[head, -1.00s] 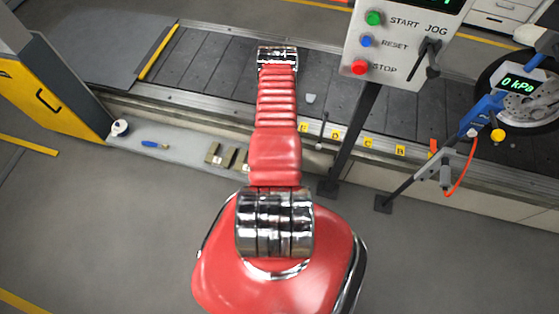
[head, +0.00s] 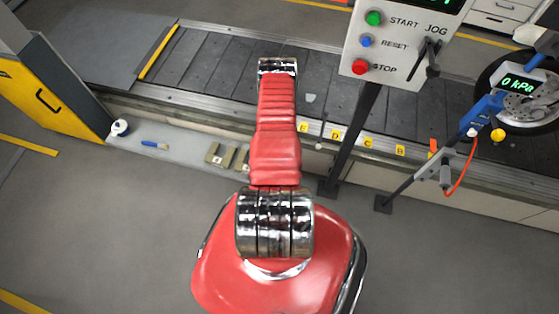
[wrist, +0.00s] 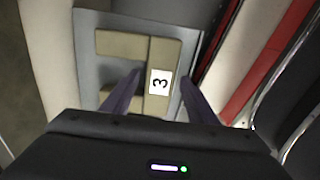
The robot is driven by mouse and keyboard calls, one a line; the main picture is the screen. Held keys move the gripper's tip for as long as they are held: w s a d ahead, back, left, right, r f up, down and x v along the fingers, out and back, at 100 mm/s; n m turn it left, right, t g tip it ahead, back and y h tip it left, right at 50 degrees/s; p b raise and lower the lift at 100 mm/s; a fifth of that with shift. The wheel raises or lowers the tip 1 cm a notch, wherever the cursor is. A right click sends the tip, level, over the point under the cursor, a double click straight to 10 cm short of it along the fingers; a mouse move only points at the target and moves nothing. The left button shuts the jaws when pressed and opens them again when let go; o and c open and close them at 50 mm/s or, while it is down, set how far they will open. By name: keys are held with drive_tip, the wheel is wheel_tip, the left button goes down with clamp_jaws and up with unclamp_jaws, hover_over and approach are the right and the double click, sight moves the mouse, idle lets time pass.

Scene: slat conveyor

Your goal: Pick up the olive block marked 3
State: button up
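The olive block (wrist: 160,50) marked 3 shows in the wrist view on a grey surface. It has a bar with a white label and two arms reaching left, with a gap between them. My gripper (wrist: 159,77) is open and empty over it. One dark finger is over the gap, the other beside the bar's right edge. I cannot tell whether they touch the block. In the head view, olive blocks (head: 213,153) lie on the grey ledge beside my arm; their labels are too small to read. My gripper is hidden there.
The grey ledge (head: 180,153) runs along the front of the slat conveyor (head: 215,60). A blue pen-like item (head: 155,145) and a white round item (head: 120,128) lie left of the blocks. A control-box post (head: 350,150) stands to the right.

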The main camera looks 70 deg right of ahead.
clamp_jaws()
idle(0.5)
drive_tip(key=shift+r, duration=0.1)
wheel_tip(320, 180, up, 10)
idle(0.7)
idle(0.6)
